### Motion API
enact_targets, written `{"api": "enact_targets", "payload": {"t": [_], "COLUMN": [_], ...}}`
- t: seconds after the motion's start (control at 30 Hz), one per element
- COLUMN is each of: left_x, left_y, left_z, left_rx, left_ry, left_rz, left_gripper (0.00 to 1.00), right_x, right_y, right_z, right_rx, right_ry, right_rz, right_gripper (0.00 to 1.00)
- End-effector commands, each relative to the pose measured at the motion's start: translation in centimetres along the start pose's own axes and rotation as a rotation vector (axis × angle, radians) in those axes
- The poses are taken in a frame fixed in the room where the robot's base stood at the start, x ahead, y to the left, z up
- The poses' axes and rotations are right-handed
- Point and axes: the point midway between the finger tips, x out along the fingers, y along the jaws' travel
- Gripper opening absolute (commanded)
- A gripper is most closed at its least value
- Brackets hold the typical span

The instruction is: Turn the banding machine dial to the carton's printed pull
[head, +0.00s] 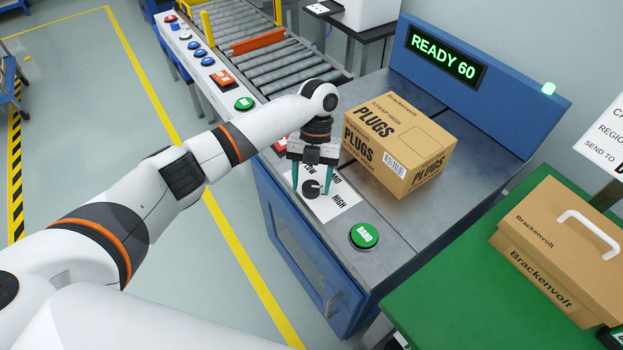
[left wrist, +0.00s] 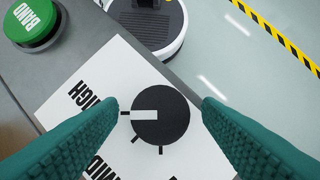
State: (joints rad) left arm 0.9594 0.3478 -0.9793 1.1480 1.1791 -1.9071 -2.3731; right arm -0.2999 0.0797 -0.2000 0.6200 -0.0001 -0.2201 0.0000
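The black dial (head: 312,188) sits on a white label plate (head: 337,207) marked LOW, MID and HIGH. In the left wrist view the dial's (left wrist: 172,125) white pointer bar lines up with the tick nearest HIGH. My left gripper (head: 312,185) is open above the plate, its teal fingers on either side of the dial; gaps show between fingers and dial. The carton (head: 398,172) reads Brackenvolt, PLUGS, and what looks like STRAP HIGH; it rests on the banding machine's metal top (head: 472,160). The display (head: 446,55) reads READY 60. My right gripper is not in view.
A green BAND button (head: 364,236) lies just right of the plate. A roller conveyor (head: 285,65) with a button rail (head: 205,60) is behind. A Brackenvolt box with a handle (head: 545,265) stands on a green table (head: 450,300) at right.

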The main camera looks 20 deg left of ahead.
Motion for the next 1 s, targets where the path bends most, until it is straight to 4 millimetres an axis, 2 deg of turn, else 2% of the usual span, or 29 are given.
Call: {"api": "enact_targets", "payload": {"t": [0.27, 0.43, 0.53, 0.7, 0.8, 1.0], "left_x": [-0.5, -3.1, -5.4, -9.1, -10.6, -11.9], "left_y": [0.0, 0.1, 0.1, 0.0, 0.0, 0.0], "left_z": [0.0, -0.1, -0.1, 0.0, 0.0, 0.0], "left_rx": [-0.001, 0.000, 0.000, -0.002, -0.001, 0.000], "left_ry": [-0.001, 0.003, 0.004, 0.003, 0.002, -0.001], "left_rz": [0.000, 0.001, 0.002, -0.002, -0.001, -0.001], "left_gripper": [0.59, 0.59, 0.59, 0.59, 0.59, 0.59], "right_x": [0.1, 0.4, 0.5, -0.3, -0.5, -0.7], "right_y": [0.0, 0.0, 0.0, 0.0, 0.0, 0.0], "right_z": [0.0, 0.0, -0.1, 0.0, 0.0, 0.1], "right_rx": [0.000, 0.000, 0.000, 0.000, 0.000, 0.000], "right_ry": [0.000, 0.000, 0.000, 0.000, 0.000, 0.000], "right_rz": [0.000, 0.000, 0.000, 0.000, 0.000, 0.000], "right_gripper": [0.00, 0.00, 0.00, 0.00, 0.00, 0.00]}}
